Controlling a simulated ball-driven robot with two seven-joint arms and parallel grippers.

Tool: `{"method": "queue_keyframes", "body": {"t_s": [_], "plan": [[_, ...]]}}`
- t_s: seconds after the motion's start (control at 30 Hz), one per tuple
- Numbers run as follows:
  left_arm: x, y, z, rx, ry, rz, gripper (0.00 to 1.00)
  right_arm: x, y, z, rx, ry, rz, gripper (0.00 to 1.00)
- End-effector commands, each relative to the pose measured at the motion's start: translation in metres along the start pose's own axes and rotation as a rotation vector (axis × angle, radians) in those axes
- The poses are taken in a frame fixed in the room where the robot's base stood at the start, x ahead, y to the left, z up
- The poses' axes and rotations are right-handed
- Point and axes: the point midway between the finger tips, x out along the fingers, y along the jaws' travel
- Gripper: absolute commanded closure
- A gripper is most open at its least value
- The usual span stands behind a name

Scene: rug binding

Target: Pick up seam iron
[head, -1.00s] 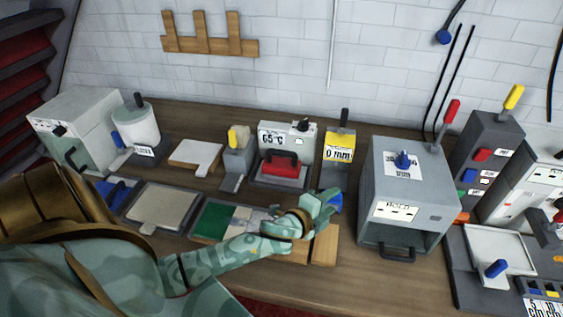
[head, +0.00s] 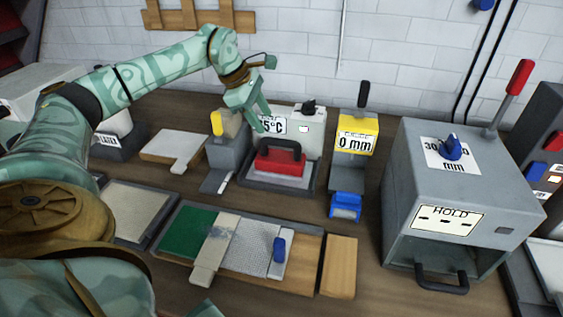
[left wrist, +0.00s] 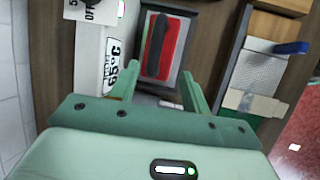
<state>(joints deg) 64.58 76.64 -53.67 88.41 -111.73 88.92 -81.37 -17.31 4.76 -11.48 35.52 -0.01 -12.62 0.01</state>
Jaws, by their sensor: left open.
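The seam iron (head: 280,160), red with a black handle, rests on a grey tray-like stand in front of a pale box reading 65°C (head: 290,125). In the left wrist view the iron (left wrist: 170,48) lies just beyond the fingertips, between their lines. My left gripper (head: 256,118) is open and empty, pointing down, above and slightly left of the iron and apart from it. Its two fingers also show in the left wrist view (left wrist: 160,82). My right gripper is not in view.
A grey block with a yellow knob (head: 228,150) stands close left of the iron. A yellow gauge reading 0 mm (head: 356,130) stands to its right. In front lies a tray with a green piece (head: 185,232) and pale strips. A large grey HOLD box (head: 450,180) stands right.

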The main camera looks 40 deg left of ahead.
Motion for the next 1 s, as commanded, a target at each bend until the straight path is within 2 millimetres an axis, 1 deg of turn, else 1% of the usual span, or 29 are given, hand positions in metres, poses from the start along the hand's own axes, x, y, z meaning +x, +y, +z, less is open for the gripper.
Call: {"method": "queue_keyframes", "body": {"t_s": [0.03,0.1,0.2,0.47,0.7,0.8,0.97,1.0], "plan": [[0.017,-0.001,-0.001,0.000,0.000,-0.004,0.53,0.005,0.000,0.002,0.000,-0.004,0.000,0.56],[0.033,-0.001,0.000,0.000,-0.001,-0.004,0.53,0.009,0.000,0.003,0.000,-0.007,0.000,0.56],[0.049,0.000,0.000,-0.001,-0.002,-0.003,0.53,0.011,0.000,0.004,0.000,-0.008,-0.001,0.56],[0.067,0.002,0.001,-0.002,-0.003,-0.001,0.53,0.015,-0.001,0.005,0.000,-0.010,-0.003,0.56],[0.106,0.007,0.000,-0.001,-0.002,-0.003,0.53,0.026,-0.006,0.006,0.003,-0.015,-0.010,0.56],[0.112,0.007,0.000,-0.001,-0.003,-0.001,0.53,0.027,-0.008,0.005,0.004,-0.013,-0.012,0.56],[0.111,0.008,0.001,-0.001,-0.003,0.000,0.53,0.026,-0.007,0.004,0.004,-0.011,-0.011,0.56],[0.111,0.008,0.001,-0.001,-0.003,0.000,0.62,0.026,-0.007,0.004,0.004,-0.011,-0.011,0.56]]}}
